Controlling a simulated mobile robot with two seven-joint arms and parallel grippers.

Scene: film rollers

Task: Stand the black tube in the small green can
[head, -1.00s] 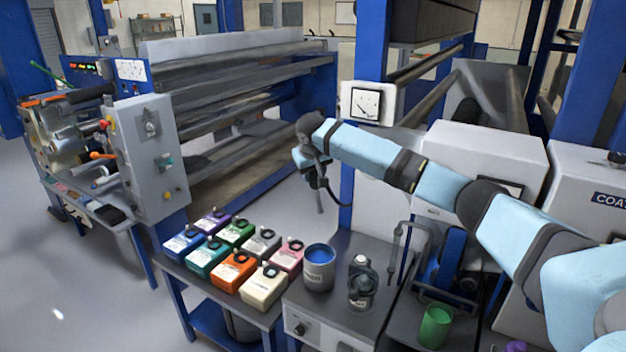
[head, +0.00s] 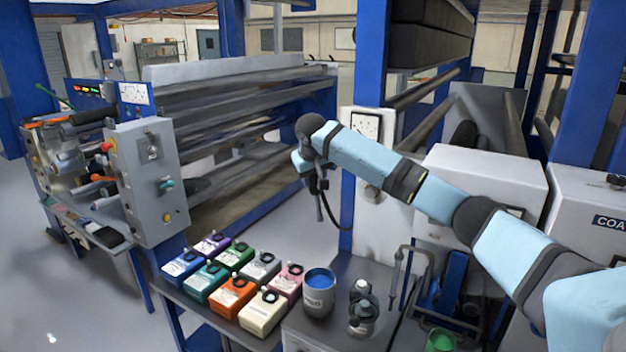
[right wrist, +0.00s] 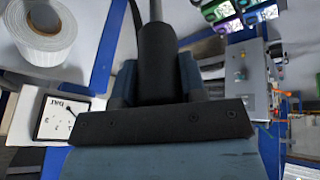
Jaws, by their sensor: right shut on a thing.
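The black tube (right wrist: 157,65) is upright between the fingers of my right gripper (right wrist: 158,85) in the right wrist view, with a thinner part at its far end. In the head view my right gripper (head: 314,180) hangs at the end of the pale blue arm, shut on the tube, with a dark cable looping beside it. The small green can (head: 440,341) is at the bottom edge of the head view, partly cut off, well below and to the right of the gripper. My left gripper is not in view.
Several coloured containers (head: 233,293) stand on the table at the lower middle. Beside them are a grey can with blue contents (head: 319,292) and a dark pump-like device (head: 362,308). A blue post (head: 347,200) stands close behind the gripper.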

